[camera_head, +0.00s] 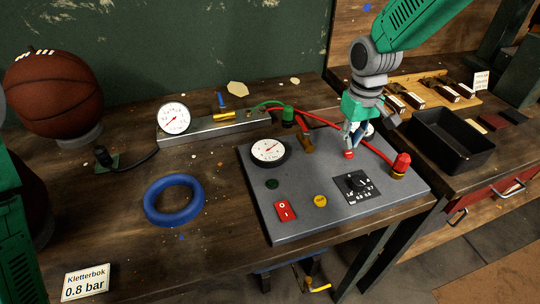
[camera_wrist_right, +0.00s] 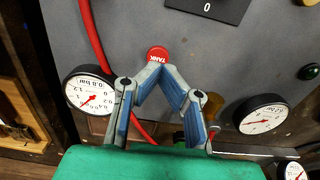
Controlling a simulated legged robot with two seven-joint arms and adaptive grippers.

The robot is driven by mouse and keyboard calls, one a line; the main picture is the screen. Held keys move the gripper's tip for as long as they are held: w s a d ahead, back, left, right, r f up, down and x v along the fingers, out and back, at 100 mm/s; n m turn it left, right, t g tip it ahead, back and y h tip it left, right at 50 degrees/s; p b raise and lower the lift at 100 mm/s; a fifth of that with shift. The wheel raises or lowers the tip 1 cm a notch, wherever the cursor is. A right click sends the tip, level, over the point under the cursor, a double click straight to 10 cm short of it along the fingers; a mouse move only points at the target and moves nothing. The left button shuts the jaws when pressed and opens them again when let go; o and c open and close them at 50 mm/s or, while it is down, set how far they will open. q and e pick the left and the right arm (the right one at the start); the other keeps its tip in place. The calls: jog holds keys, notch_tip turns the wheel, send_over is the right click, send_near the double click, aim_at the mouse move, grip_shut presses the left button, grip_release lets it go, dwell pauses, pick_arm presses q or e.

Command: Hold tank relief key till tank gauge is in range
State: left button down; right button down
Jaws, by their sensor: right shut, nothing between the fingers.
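The red tank relief key (camera_wrist_right: 158,54), lettered TANK, sits on the grey panel (camera_head: 320,232); in the head view the key (camera_head: 349,155) shows just below my right gripper (camera_head: 349,147). In the wrist view that gripper (camera_wrist_right: 160,68) is shut, its two fingertips meeting right at the key's edge; I cannot tell whether they press it. A white dial (camera_wrist_right: 90,91) marked in bar, beside the key, looks like the tank gauge. It has a red needle whose exact reading is too small to tell. In the head view this gauge (camera_head: 369,129) is partly hidden behind the gripper. My left gripper is out of view.
Hoses cross behind. A blue ring (camera_head: 174,201), a basketball (camera_head: 52,94) and a 0.8 bar card (camera_head: 86,282) lie left.

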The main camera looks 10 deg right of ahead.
aim_at(349, 153)
jog(key=shift+d+f, duration=0.35)
jog(key=shift+f, duration=0.25)
jog(key=shift+a+f+b, duration=0.25)
jog(key=shift+f+b, duration=0.1)
jog(key=shift+f, duration=0.25)
jog(key=shift+d+f, duration=0.1)
jog(key=shift+f, duration=0.2)
dwell(6.5)
